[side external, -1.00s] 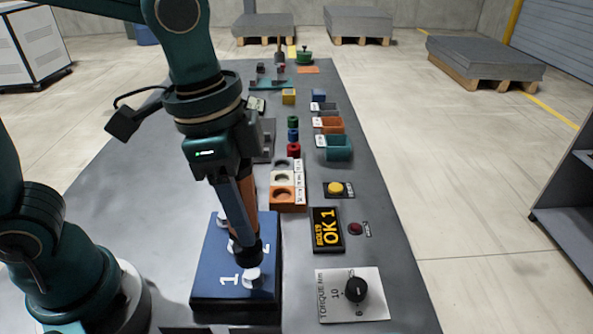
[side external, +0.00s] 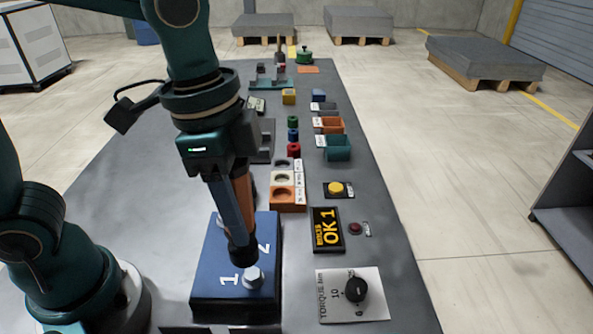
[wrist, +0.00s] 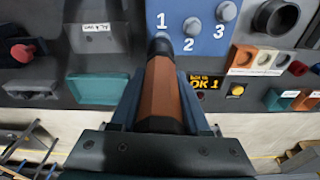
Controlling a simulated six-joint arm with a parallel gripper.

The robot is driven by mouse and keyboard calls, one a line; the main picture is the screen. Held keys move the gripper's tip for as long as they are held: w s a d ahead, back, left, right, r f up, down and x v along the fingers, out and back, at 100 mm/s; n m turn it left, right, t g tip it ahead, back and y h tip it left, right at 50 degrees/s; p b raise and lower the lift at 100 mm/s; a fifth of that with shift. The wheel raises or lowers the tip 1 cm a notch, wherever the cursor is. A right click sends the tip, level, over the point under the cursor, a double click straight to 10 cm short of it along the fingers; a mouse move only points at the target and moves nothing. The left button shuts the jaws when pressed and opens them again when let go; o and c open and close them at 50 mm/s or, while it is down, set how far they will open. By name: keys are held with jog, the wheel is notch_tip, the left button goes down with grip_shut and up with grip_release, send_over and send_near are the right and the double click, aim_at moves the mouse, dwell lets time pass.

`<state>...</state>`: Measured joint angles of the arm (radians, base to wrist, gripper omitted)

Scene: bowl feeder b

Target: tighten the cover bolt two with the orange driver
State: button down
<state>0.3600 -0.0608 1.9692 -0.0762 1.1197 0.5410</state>
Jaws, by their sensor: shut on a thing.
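My gripper (side external: 236,212) is shut on the orange driver (side external: 244,190), which points down over the blue cover (side external: 210,262). Its dark socket end is just above and beside the bolt by the number 1 (side external: 253,278), apart from it as far as I can tell. In the wrist view the driver (wrist: 163,90) lies between my fingers, its tip near the number 1. Cover bolt two (wrist: 192,27) and the bolt by the number 3 (wrist: 226,11) stand bare there. In the side view those two bolts are hidden behind the driver and my gripper.
A display (side external: 326,230) reads "OK 1". A torque dial (side external: 357,289), yellow button (side external: 336,188) and red button (side external: 355,228) lie right of the cover. An orange-and-white block with round recesses (side external: 288,208) and small bins (side external: 338,148) stand behind.

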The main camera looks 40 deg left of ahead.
jog(key=w+a+r+n, duration=0.1)
jog(key=w+a+r, duration=0.1)
jog(key=a, duration=0.3)
jog(key=shift+w+a, duration=0.2)
jog(key=shift+a, duration=0.2)
jog(key=shift+f, duration=2.4)
jog(key=shift+f, duration=1.5)
dwell(2.3)
jog(key=shift+r, duration=0.1)
jog(key=shift+r, duration=2.75)
